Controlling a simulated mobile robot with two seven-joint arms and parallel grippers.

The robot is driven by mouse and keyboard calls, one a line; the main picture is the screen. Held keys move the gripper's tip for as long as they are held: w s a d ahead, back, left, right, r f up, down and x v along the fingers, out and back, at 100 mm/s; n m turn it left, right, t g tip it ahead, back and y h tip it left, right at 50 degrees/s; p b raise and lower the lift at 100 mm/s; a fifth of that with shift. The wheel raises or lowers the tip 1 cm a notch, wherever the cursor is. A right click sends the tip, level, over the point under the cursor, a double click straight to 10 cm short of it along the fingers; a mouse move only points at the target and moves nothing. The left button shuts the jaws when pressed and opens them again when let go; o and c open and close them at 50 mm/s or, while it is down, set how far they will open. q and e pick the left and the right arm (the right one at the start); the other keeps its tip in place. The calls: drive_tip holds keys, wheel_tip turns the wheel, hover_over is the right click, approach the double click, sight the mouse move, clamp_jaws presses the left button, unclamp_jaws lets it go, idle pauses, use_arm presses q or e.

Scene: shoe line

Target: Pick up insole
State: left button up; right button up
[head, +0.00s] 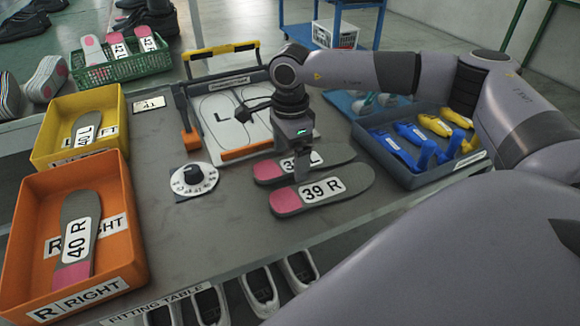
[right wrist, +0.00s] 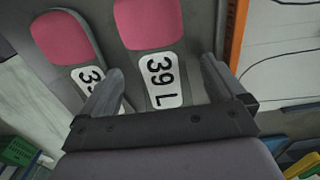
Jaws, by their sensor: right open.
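Two grey insoles with pink heels lie side by side on the grey table. The nearer insole (head: 325,193) is labelled 39 R, and its edge shows at the left in the right wrist view (right wrist: 68,40). The other insole (head: 268,170), labelled 39 L in the right wrist view (right wrist: 150,25), lies just behind it, its label partly covered by my gripper in the head view. My right gripper (head: 303,170) points down over the 39 L insole. Its fingers (right wrist: 162,68) are apart, on either side of that insole's label, with nothing gripped. Whether they touch the insole is unclear. My left gripper is out of view.
An orange bin (head: 125,190) holds a 40 R insole, and a yellow bin (head: 45,150) behind it holds a 40 L insole. A dial (head: 193,178), a fitting board (head: 212,122) and a blue-grey tray (head: 400,175) of blue and yellow items surround the insoles.

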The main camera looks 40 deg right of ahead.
drive_tip(key=shift+f, duration=0.35)
drive_tip(key=c, duration=1.1)
drive_tip(key=shift+r, duration=0.1)
drive_tip(key=shift+c, duration=0.2)
